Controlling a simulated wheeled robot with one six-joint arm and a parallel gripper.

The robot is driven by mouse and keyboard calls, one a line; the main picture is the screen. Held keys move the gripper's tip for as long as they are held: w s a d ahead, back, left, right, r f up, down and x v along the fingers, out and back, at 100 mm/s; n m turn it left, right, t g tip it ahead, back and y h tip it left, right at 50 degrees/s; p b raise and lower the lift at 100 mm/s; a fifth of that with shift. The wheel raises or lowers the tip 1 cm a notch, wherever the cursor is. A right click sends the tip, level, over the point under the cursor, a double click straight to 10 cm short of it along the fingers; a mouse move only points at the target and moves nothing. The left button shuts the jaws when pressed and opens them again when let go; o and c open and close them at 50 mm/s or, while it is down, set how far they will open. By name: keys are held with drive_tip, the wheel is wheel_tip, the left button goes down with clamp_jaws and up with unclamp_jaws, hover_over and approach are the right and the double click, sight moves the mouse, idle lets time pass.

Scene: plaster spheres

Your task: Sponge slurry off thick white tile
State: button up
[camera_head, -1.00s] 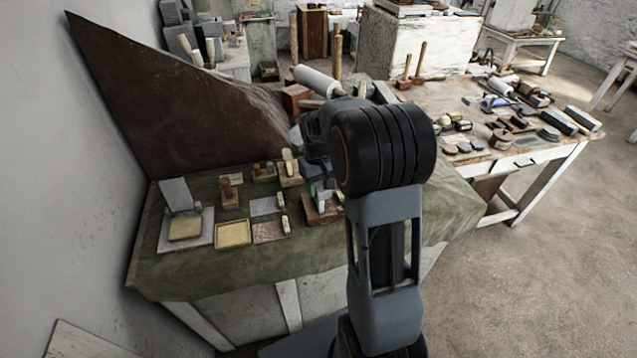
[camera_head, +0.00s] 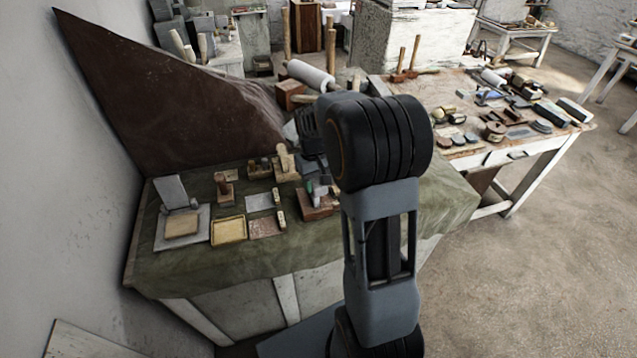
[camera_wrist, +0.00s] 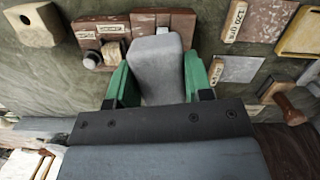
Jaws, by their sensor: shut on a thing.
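My gripper (camera_wrist: 154,85) has green fingers and is shut on a pale grey block (camera_wrist: 156,62) with rounded edges. I cannot tell whether this block is the sponge. In the head view my gripper (camera_head: 313,186) is partly hidden behind my arm, low over a brown wooden tray. In the wrist view that brown tray (camera_wrist: 113,20) lies just beyond the grey block, with small labels on it. I cannot pick out the thick white tile or any slurry for certain. A cream rounded piece (camera_wrist: 33,22) shows at the wrist view's upper left.
A green cloth (camera_head: 190,268) covers the bench. On it are a yellow tray (camera_head: 228,240), a speckled plate (camera_head: 262,228), a grey plate (camera_head: 259,202) and a tan slab (camera_head: 181,225) on a grey board. A dark sloping sheet (camera_head: 160,100) stands behind. A tool-covered table (camera_head: 460,105) is at right.

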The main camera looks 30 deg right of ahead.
drive_tip(key=shift+w+r, duration=0.35)
drive_tip(key=shift+w, duration=0.1)
drive_tip(key=shift+r, duration=0.2)
drive_tip(key=shift+r+p, duration=1.1)
drive_tip(key=shift+r+p, duration=1.6)
drive_tip(key=shift+r, duration=0.45)
drive_tip(key=shift+f, duration=0.1)
